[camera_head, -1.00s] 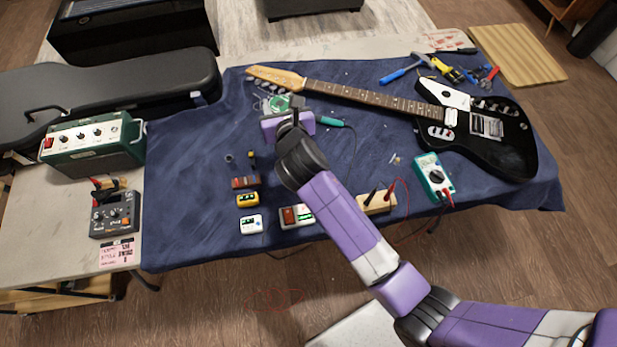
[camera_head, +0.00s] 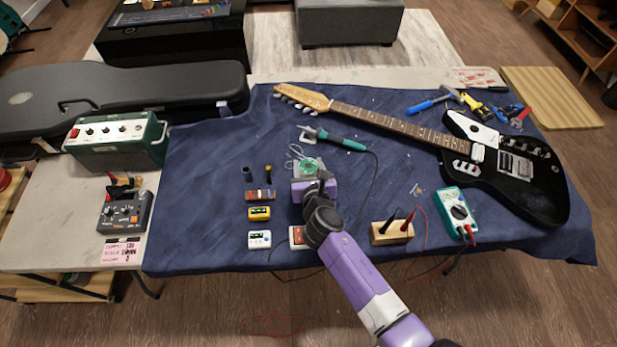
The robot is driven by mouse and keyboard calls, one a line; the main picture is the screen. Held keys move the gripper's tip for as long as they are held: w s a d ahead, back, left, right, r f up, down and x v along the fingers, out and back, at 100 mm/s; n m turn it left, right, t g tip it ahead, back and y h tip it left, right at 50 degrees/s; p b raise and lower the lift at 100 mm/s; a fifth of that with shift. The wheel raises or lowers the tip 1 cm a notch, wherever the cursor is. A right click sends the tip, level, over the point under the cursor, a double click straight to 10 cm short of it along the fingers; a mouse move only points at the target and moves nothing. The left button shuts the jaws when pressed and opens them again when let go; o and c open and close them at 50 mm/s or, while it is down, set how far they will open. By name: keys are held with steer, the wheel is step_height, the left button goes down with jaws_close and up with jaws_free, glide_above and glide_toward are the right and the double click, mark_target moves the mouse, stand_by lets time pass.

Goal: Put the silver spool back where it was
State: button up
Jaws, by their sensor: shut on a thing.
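The silver spool (camera_head: 308,167), pale with a green middle, shows at the far end of my gripper (camera_head: 309,178). My gripper is shut on it, above the middle of the blue cloth. The fingers and the spool's near side are mostly hidden behind the purple hand. A thin pale loop of wire shows at the spool's upper left. I cannot tell how high the spool is above the cloth.
A soldering iron (camera_head: 343,143) lies just beyond the spool. Small pedals (camera_head: 259,214) and dark little cylinders (camera_head: 247,174) stand to the left. The guitar (camera_head: 505,165), multimeter (camera_head: 456,212) and wooden block (camera_head: 392,233) are to the right. Bare cloth (camera_head: 205,200) lies at left.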

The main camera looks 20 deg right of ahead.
steer(key=shift+f+b, duration=1.05)
steer(key=shift+f, duration=1.2)
steer(key=shift+f, duration=0.1)
steer(key=shift+f, duration=0.15)
steer(key=o, duration=1.4)
steer(key=shift+o, duration=0.2)
steer(key=shift+r, duration=0.25)
steer(key=p+v, duration=0.1)
steer(key=v, duration=1.1)
